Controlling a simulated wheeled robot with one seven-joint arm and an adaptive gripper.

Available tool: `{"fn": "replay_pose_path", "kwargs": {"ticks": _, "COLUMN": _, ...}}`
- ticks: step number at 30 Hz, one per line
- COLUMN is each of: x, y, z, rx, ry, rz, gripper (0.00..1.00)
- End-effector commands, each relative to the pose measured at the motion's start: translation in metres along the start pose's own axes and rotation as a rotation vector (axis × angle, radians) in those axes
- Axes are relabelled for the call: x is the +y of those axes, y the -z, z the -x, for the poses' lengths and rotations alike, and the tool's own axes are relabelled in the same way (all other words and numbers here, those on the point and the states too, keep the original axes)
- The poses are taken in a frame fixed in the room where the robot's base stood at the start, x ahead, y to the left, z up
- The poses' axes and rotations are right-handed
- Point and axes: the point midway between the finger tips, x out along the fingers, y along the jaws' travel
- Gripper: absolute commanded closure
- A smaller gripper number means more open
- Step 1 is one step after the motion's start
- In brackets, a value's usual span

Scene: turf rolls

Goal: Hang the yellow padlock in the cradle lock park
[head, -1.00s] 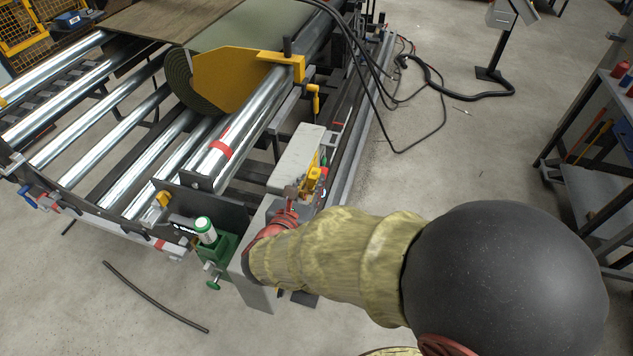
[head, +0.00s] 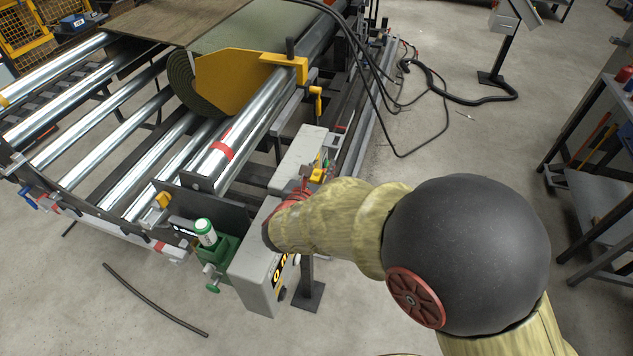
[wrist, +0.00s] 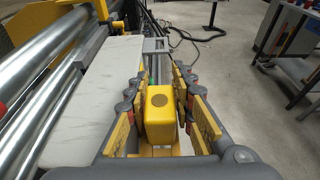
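The yellow padlock (wrist: 160,115) is a rounded block seen end-on between the two fingers of my gripper (wrist: 161,82) in the wrist view. The fingers flank it closely on both sides. Whether both pads press on it cannot be made out. In the head view my gripper (head: 303,187) is at the machine's near right corner, beside a pale top plate. Small yellow parts (head: 318,171) show just beyond it; padlock and fittings cannot be told apart there. The padlock's shackle is hidden, and I cannot make out the cradle lock park clearly.
The pale plate (wrist: 95,85) runs along the left of my gripper, with steel rollers (wrist: 45,90) beyond it. Black cables (head: 405,140) hang behind. The floor to the right is clear up to a workbench (head: 600,190).

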Motion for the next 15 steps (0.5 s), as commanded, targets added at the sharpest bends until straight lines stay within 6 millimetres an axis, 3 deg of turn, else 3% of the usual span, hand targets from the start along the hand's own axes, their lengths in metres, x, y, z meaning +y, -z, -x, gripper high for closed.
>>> {"fn": "replay_pose_path", "kwargs": {"ticks": 12, "x": 0.0001, "y": 0.0000, "z": 0.0004, "rx": 0.000, "ry": 0.000, "rz": 0.000, "gripper": 0.99}}
{"fn": "replay_pose_path", "kwargs": {"ticks": 15, "x": 0.0001, "y": 0.0000, "z": 0.0004, "rx": 0.000, "ry": 0.000, "rz": 0.000, "gripper": 1.00}}
